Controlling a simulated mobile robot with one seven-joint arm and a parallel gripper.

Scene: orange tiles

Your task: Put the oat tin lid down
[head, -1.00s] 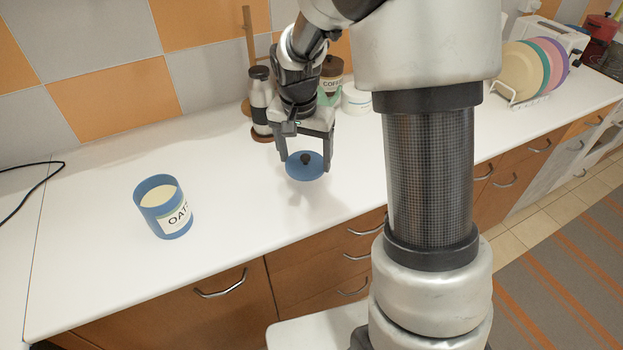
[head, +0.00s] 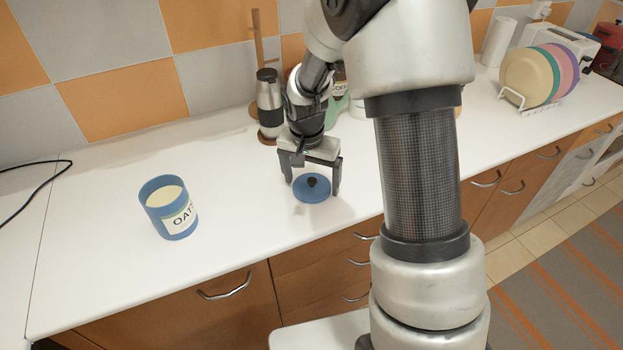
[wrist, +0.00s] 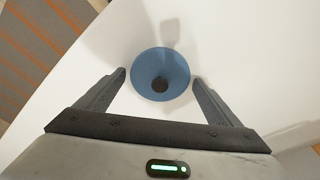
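The blue oat tin lid (head: 313,194) with its dark knob lies flat on the white counter, knob up. My gripper (head: 312,187) is just above it, pointing down, with one finger on each side. In the wrist view the lid (wrist: 150,65) sits between the spread fingertips, with a narrow gap on both sides, so my gripper (wrist: 159,79) is open around it. The blue oat tin (head: 171,208) stands upright and uncovered to the left, pale oats showing at its top.
A steel and black grinder or flask (head: 268,100) stands behind my gripper, beside a wooden stand (head: 258,45). A coffee jar (head: 340,88) is partly hidden by my arm. A rack of plates (head: 528,76) is at far right. The counter between tin and lid is clear.

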